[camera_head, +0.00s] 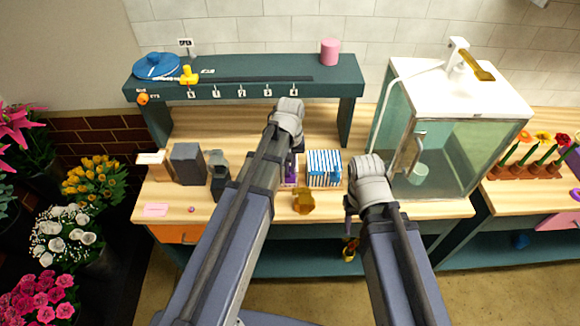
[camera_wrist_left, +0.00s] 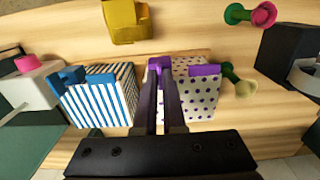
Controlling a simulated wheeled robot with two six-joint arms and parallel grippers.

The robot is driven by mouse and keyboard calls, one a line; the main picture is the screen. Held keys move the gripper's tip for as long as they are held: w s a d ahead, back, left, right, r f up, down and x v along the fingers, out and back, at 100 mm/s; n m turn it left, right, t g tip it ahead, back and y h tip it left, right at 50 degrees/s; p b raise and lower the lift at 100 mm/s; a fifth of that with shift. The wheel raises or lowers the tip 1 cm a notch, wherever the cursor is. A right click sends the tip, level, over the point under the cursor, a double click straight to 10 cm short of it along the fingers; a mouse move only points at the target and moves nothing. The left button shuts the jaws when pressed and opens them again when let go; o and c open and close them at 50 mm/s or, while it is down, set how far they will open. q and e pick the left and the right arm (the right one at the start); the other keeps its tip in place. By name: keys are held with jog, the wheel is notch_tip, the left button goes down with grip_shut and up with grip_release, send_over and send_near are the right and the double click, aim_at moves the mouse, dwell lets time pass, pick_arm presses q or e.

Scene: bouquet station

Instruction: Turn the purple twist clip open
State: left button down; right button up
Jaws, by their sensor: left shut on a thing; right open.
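The purple twist clip (camera_wrist_left: 203,70) sits across the top of a white bag with purple dots (camera_wrist_left: 198,97). My left gripper (camera_wrist_left: 160,72) is shut on the purple knob at the clip's left end in the left wrist view. In the head view the dotted bag (camera_head: 290,172) shows only in part beside my left arm, and the left fingertips are hidden there. My right gripper (camera_head: 349,212) hangs open and empty by the table's front edge, below its wrist; its fingertips are hard to make out.
A blue-striped bag with a blue clip (camera_head: 324,168) stands right of the dotted bag. A gold block (camera_head: 303,201) lies in front. A dark grey box (camera_head: 187,163) stands left, a glass cabinet (camera_head: 455,150) right. A teal shelf (camera_head: 330,89) spans the back.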

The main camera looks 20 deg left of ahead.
dwell(0.4)
pick_arm(q)
jog(key=m, duration=0.4)
jog(key=shift+m, duration=0.3)
jog(key=m, duration=0.4)
jog(key=shift+m, duration=0.3)
jog(key=m, duration=0.4)
jog(key=shift+m, duration=2.3)
jog(key=c, duration=1)
grip_release()
